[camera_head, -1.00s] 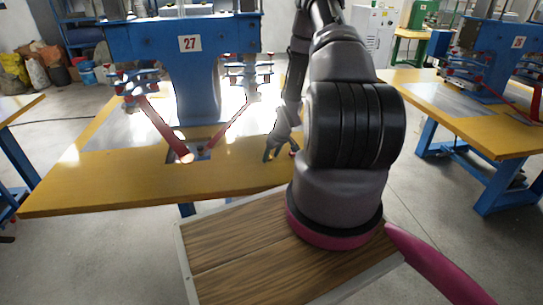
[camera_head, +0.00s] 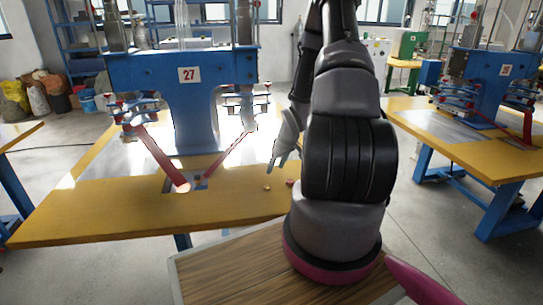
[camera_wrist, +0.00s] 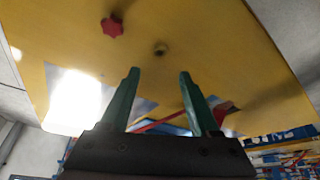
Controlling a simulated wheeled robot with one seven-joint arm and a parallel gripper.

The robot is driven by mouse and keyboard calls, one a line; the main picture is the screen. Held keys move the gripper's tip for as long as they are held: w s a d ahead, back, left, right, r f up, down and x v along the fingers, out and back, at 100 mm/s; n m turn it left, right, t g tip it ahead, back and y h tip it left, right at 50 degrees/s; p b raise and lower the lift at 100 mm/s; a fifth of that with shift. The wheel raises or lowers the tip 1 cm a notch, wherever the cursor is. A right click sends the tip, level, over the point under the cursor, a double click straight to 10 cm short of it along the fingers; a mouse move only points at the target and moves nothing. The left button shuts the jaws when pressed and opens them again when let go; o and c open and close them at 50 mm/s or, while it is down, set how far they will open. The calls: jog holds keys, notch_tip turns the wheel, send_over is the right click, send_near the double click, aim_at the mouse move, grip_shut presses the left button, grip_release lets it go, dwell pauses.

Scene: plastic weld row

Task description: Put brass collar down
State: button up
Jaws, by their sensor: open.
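The brass collar (camera_head: 267,188) is a tiny brass-coloured piece lying on the yellow tabletop (camera_head: 120,212), near its front right part. In the wrist view the collar (camera_wrist: 161,49) is a small ring with a dark centre, beyond the fingertips and roughly midway between them. My gripper (camera_head: 278,163) is above the table, its green fingers apart and empty, clear of the collar. The wrist view shows both fingers (camera_wrist: 159,72) spread with nothing between them.
A red knob-like piece (camera_wrist: 112,27) lies beside the collar, also seen in the head view (camera_head: 290,182). A blue press marked 27 (camera_head: 185,95) with red arms (camera_head: 158,155) stands behind on the same table. The tabletop left of the collar is clear.

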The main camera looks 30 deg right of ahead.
jog(key=s+a+r+m+h, duration=0.1)
jog(key=a+r+m, duration=0.1)
jog(key=r, duration=1.1)
jog(key=s+a+r+m+h, duration=0.1)
jog(key=s+a+r, duration=0.15)
jog(key=r, duration=1.05)
jog(key=s+a+r+m+t+y, duration=0.1)
jog(key=s+a+r+m, duration=0.1)
jog(key=s+a+r, duration=0.4)
jog(key=s+a+r+m+t+y, duration=0.1)
jog(key=s+a+r+m, duration=0.1)
jog(key=s+a+r, duration=0.4)
jog(key=s+r, duration=0.5)
jog(key=r, duration=0.1)
jog(key=shift+s+a+t+y, duration=0.25)
jog(key=shift+s+t+y, duration=0.15)
